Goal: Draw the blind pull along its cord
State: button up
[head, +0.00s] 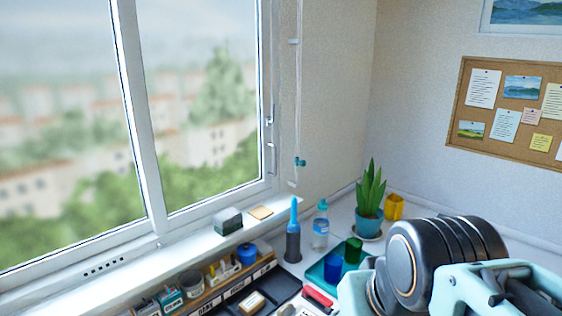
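The blind pull (300,162) is a small teal piece on a thin pale cord (299,100). The cord hangs beside the right edge of the window frame, in front of the beige wall. The pull sits low on the cord, a little above its lower end. Parts of my arm fill the lower right of the head view, well to the right of and below the pull. My gripper's fingertips do not show, and nothing of mine touches the pull or cord.
Below the cord, the sill holds a dark green block (228,221) and a tan pad (261,212). A blue-topped bottle (293,240), a clear bottle (320,228), a potted plant (369,205) and a teal tray (322,271) with cups stand on the desk. The wall around the pull is clear.

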aim_at(302, 163)
jog(key=i+l+u, duration=0.1)
jog(key=l, duration=0.25)
jog(key=i+l+u, duration=0.1)
jog(key=i+l, duration=0.4)
jog(key=l, duration=0.2)
jog(key=i+l+u, duration=0.15)
jog(key=l, duration=0.2)
jog(key=i+l+u, duration=0.1)
jog(key=l, duration=0.3)
jog(key=i+l+u, duration=0.1)
jog(key=i+l, duration=0.15)
jog(key=l, duration=0.15)
